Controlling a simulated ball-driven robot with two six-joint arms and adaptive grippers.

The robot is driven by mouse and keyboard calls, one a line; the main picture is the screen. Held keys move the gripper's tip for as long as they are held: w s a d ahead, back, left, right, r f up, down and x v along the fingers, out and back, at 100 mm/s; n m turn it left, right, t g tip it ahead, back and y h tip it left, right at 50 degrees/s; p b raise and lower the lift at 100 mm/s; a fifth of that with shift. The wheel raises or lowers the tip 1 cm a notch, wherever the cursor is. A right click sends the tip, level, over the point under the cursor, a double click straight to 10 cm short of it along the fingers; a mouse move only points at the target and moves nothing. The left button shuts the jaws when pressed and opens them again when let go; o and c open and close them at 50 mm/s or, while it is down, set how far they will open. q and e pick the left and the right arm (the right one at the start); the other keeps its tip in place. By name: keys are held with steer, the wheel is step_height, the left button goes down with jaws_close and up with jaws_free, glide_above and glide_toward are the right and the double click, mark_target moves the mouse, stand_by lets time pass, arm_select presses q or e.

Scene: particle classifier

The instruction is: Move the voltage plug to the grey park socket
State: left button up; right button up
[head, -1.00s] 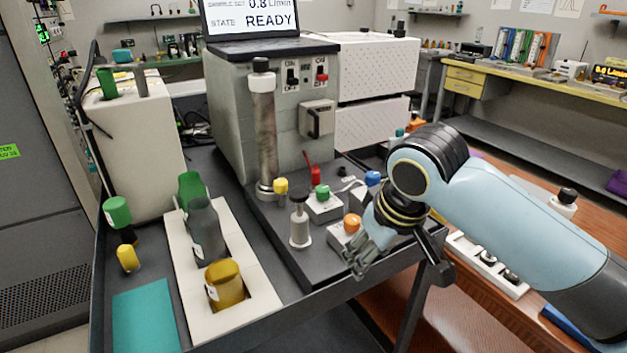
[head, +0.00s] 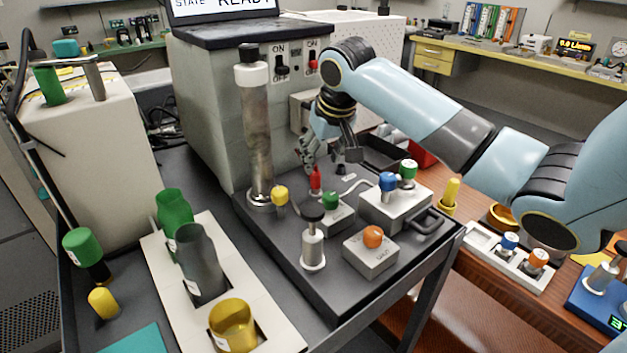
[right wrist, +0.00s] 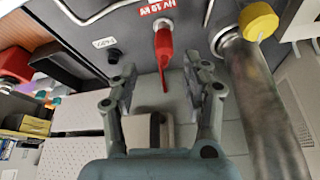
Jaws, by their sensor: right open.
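The red voltage plug (head: 315,180) stands in the deck at the foot of the grey cabinet. In the right wrist view the red plug (right wrist: 163,42) sits by a red label, with its thin end pointing towards the gripper. A small dark socket (right wrist: 114,56) lies to its left beside a pale tag, which I take as the park socket; it also shows in the head view (head: 340,168). My right gripper (head: 312,158) is open and empty just above the plug. In the wrist view its fingers (right wrist: 160,75) are either side of the plug's line, apart from it. My left gripper is out of view.
A metal column (head: 257,140) with a yellow knob (head: 280,196) near its foot stands left of the plug. Boxes with green (head: 330,200), blue (head: 388,181) and orange (head: 373,237) knobs stand in front and right. The cabinet (head: 215,110) rises close behind.

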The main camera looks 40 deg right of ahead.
mark_target(316, 171)
steer(key=shift+w+f, duration=0.15)
steer(key=shift+f, duration=0.2)
steer(key=x, duration=0.5)
steer(key=shift+a+f, duration=0.1)
steer(key=shift+a, duration=0.2)
steer(key=shift+c, duration=1.5)
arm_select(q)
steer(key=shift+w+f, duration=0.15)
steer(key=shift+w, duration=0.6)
arm_select(e)
jaws_close()
